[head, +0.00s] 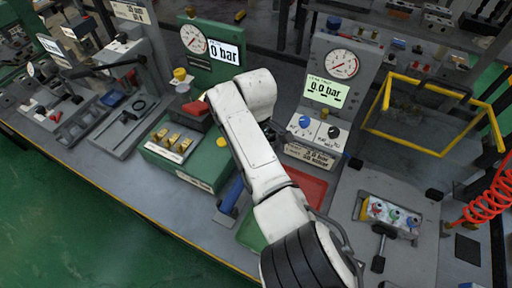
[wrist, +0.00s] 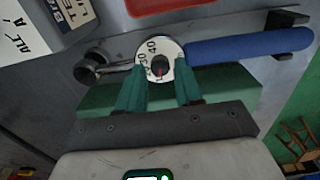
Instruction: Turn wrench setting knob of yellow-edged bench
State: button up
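The wrench's setting knob (wrist: 160,60) is a round white dial with dark numbers and a dark centre with a red mark, in the upper middle of the wrist view. The wrench's blue handle (wrist: 248,47) extends right from it, and its dark head (wrist: 92,66) lies to the left. In the head view the blue handle (head: 230,196) lies on the yellow-edged bench (head: 112,172), left of my white arm. My gripper (wrist: 159,72) has its green fingers apart, with tips at the knob's near left and right edges. Contact is unclear. My arm hides the knob in the head view.
A red tray (head: 310,188) and a grey gauge panel (head: 322,62) stand right of my arm. A green valve block (head: 190,150) stands to the left. A lettered box (wrist: 40,25) is close at the wrist view's upper left.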

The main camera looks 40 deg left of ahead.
jog(key=shift+f, duration=0.5)
grip_shut()
jog(key=shift+m, duration=0.3)
jog(key=m, duration=0.4)
jog(key=shift+m, duration=2.6)
grip_release()
